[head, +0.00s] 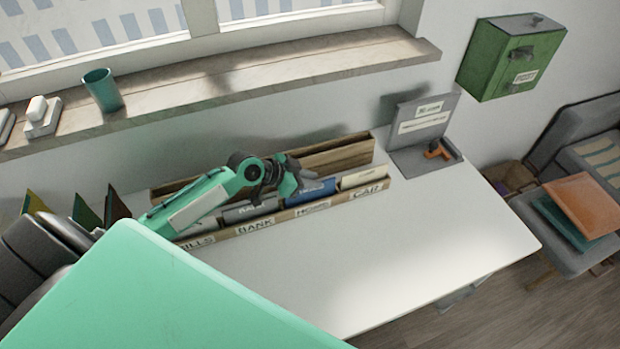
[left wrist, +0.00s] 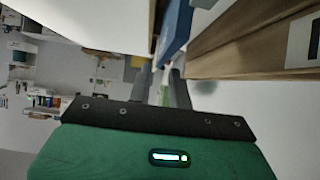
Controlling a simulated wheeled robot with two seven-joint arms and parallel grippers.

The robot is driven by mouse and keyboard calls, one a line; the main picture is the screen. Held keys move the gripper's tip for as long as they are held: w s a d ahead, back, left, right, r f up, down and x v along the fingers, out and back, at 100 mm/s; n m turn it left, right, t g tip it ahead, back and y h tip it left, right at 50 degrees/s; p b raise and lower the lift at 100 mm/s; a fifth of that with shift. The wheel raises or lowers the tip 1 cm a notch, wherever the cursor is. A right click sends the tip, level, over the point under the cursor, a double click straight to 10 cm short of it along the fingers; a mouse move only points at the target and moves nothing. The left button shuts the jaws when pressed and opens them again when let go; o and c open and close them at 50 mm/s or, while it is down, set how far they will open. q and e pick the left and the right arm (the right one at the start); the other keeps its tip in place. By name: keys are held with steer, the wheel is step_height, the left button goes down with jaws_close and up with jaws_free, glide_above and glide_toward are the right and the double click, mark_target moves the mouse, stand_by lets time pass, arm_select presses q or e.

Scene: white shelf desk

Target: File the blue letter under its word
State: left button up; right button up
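The blue letter (head: 317,187) stands in the brown sorter (head: 283,217), behind the label that reads HOME. Its lower part is hidden by the sorter's front, and my gripper covers part of its top. It also shows in the left wrist view (left wrist: 174,30), just beyond the fingertips. My left gripper (head: 303,181) is at the letter's upper left edge. In the left wrist view its two fingers (left wrist: 162,76) are apart with a gap between them, and nothing clearly sits in it. My right gripper is not in view.
The sorter's front labels read BILLS, BANK, HOME and CAR. A cream card (head: 364,177) stands behind CAR. A grey stand (head: 424,130) with an orange-handled item (head: 438,150) is at the desk's back right. The white desk (head: 420,235) is clear in front.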

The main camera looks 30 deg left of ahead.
arm_select(q)
steer(key=shift+o, duration=0.9)
steer(key=shift+s+a+r, duration=0.2)
steer(key=shift+s+a, duration=0.15)
steer(key=b+v, duration=0.3)
steer(key=v, duration=0.8)
steer(key=shift+s+a+r, duration=0.1)
steer(key=shift+s+a, duration=0.05)
steer(key=shift+s+a+r, duration=0.3)
steer(key=shift+s+r, duration=0.05)
steer(key=shift+r, duration=0.15)
